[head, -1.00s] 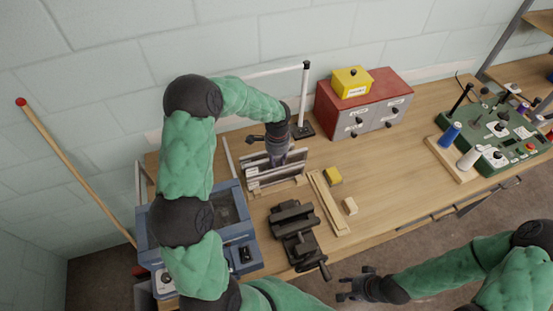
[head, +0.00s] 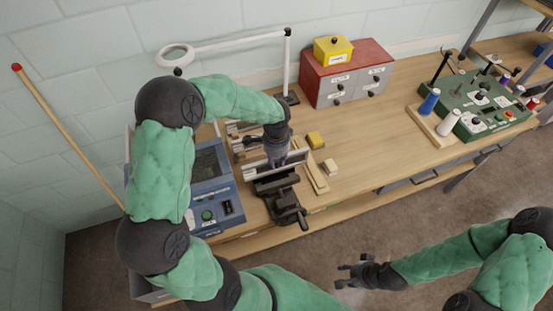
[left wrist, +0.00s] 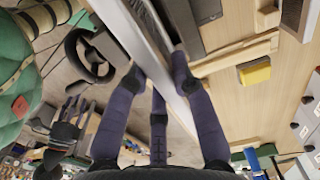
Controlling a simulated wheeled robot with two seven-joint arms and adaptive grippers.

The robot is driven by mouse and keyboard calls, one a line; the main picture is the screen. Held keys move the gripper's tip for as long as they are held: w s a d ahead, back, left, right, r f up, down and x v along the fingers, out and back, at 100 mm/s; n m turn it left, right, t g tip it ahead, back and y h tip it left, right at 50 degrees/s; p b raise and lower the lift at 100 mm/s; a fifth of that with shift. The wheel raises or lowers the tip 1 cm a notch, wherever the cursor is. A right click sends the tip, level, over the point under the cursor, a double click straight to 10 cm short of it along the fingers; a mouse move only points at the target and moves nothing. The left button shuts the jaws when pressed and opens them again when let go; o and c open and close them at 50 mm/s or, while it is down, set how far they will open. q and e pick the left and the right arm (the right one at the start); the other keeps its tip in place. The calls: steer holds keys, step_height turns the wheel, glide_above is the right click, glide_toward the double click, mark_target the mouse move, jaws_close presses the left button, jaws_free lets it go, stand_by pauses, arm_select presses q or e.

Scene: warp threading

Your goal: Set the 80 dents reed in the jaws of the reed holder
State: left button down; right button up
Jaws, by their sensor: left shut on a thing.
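My left gripper (head: 276,160) is shut on a long silver-framed reed (head: 297,159). The reed also shows in the left wrist view (left wrist: 141,42), running between the fingers. Any dent marking on it is unreadable. The dark reed holder (head: 278,188), a vise-like block with a handle at its front, stands near the table's front edge. In the head view the reed is at the holder's back edge, over or close to its jaws; I cannot tell whether it touches them. My right gripper (head: 349,276) is open and empty, in front of the table.
A wooden stand (head: 236,126) with other reeds is behind my left gripper, partly hidden. Wooden strips (head: 317,177), a yellow block (head: 316,140) and a pale block (head: 330,166) lie right of the holder. A blue machine (head: 212,180) stands left. The table's middle right is clear.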

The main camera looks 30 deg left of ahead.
mark_target(277, 171)
arm_select(q)
steer(key=shift+f+b, duration=0.35)
steer(key=shift+f, duration=0.25)
steer(key=shift+f+b, duration=1.85)
steer(key=shift+f, duration=0.8)
steer(key=shift+f+b, duration=0.35)
steer(key=shift+f, duration=0.15)
steer(key=c, duration=1)
jaws_free()
steer(key=shift+s, duration=0.1)
step_height(277, 171, up, 12)
